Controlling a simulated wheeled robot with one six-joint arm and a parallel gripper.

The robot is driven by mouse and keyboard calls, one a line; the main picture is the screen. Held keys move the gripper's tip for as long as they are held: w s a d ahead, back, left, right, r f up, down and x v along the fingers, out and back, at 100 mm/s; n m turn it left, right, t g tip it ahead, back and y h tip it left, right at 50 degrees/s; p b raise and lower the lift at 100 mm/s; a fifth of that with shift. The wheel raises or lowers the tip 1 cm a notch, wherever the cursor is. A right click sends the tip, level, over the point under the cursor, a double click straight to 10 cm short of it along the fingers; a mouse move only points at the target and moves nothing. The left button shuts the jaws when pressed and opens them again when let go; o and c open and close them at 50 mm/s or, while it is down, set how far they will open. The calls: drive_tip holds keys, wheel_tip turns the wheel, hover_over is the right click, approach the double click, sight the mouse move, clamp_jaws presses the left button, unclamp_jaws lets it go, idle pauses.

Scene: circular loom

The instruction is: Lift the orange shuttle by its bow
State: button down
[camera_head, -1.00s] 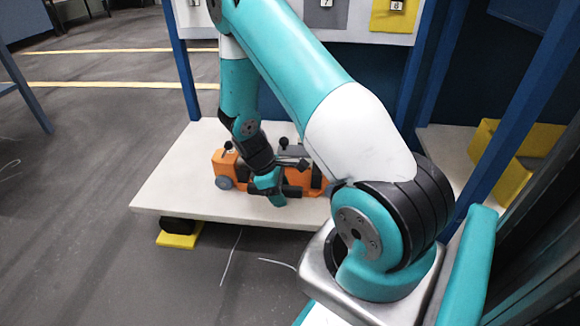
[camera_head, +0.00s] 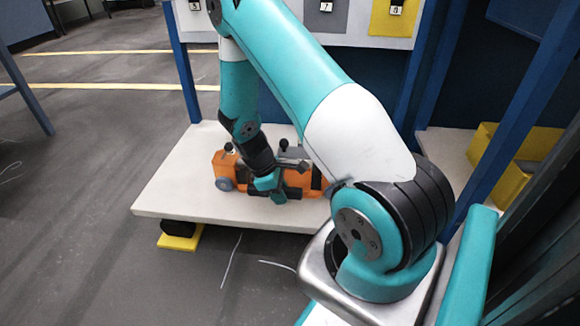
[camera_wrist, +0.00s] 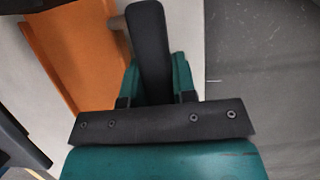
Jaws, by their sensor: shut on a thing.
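The orange shuttle (camera_head: 225,165) is a long orange body with grey wheels and black knobs and fittings. It is at the white platform, and I cannot tell any gap under it. My gripper (camera_head: 277,186) is at its near side, around the middle of its length. In the wrist view, the teal fingers of my gripper (camera_wrist: 153,78) are shut on a black bar (camera_wrist: 150,40), which appears to be the shuttle's bow. The shuttle's orange side (camera_wrist: 80,55) shows to the left of the bar. My arm hides the shuttle's right end in the head view.
The white platform (camera_head: 165,185) has bare room left of the shuttle. Blue posts (camera_head: 184,75) and numbered panels (camera_head: 325,18) stand behind. A yellow bin (camera_head: 500,180) is at the right. A yellow foot (camera_head: 180,240) sits under the platform's front edge.

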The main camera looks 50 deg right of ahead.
drive_tip(key=shift+r+p, duration=0.3)
drive_tip(key=shift+r, duration=0.05)
drive_tip(key=shift+r+p, duration=1.55)
drive_tip(key=shift+p, duration=0.35)
wheel_tip(320, 180, up, 2)
drive_tip(key=shift+r+p, duration=0.1)
drive_tip(key=shift+p, duration=1.15)
